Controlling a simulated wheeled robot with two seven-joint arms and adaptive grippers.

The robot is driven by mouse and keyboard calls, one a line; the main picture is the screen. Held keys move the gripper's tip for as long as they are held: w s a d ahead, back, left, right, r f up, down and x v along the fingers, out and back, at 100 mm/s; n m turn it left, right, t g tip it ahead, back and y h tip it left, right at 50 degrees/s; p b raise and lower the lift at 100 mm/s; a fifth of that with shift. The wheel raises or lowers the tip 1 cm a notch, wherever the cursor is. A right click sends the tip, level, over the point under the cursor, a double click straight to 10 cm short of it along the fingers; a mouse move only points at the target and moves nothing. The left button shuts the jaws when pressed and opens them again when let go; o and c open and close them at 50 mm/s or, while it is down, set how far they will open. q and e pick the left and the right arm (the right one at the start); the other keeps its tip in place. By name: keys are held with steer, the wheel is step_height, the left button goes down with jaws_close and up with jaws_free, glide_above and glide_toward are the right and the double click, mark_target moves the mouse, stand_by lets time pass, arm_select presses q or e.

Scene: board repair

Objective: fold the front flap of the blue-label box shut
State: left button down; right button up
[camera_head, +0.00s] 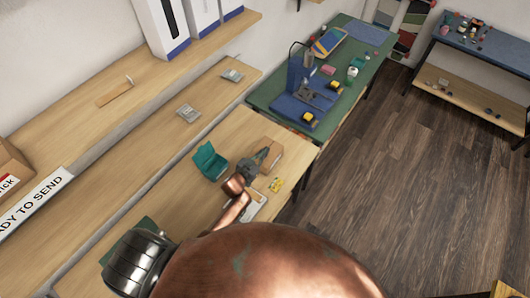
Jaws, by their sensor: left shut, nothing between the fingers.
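A small brown cardboard box (274,152) stands on the wooden table. No blue label can be made out on it from here, so I cannot tell for sure that it is the blue-label box. My left gripper (263,157) is shut and empty at the box's left side, partly in front of it. I cannot tell whether its fingers touch the box. The gripper hides that side, so the front flap and its angle cannot be made out. My right gripper is not in view.
A teal open case (210,161) stands left of the gripper. A white item (253,206) and small yellow items (276,185) lie in front of the box. The green work mat (278,91) with blue fixtures is beyond. My own arm covers the bottom middle.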

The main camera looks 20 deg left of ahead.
arm_select(q)
step_height(320, 180, up, 2)
steer(key=shift+r+p, duration=0.1)
steer(key=shift+p, duration=0.45)
steer(key=v, duration=1)
steer(key=shift+a, duration=0.1)
